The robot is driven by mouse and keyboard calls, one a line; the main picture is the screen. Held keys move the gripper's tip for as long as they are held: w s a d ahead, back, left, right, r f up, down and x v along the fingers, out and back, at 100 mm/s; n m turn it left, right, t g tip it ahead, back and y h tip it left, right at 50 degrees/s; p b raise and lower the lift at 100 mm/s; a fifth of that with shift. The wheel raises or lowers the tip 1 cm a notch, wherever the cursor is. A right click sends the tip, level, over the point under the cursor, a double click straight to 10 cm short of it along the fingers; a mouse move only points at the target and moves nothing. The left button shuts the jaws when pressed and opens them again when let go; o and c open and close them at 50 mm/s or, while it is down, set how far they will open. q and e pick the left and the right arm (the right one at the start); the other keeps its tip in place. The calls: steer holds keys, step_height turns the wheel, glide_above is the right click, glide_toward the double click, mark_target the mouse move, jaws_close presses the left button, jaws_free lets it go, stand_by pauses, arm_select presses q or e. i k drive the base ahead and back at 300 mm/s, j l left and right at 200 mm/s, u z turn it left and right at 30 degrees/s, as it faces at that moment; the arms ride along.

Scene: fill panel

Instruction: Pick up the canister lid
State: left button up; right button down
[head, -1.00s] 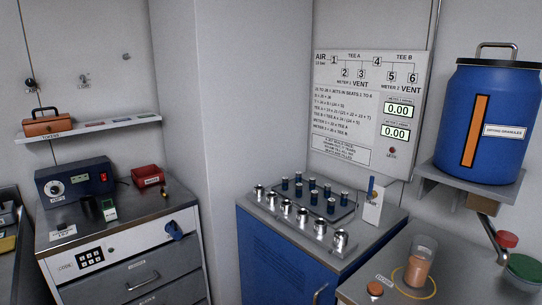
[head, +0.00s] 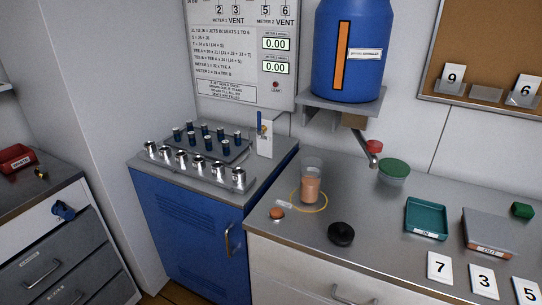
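A black round lid-like disc (head: 341,233) with a raised centre lies on the grey counter; it looks like the canister lid. A clear canister (head: 311,182) partly filled with orange-brown granules stands upright and open-topped behind it to the left, inside a yellow ring (head: 325,203) on the counter. Neither of my grippers is in view.
A blue granule drum (head: 350,60) stands on a wall shelf, with a metal spout (head: 370,152) below. A small orange-brown button (head: 277,213) is left of the disc. A teal tray (head: 427,219), a grey tray (head: 490,233) and number cards (head: 440,268) are to the right.

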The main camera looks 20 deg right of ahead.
mark_target(340, 233)
steer(key=z, duration=1.25)
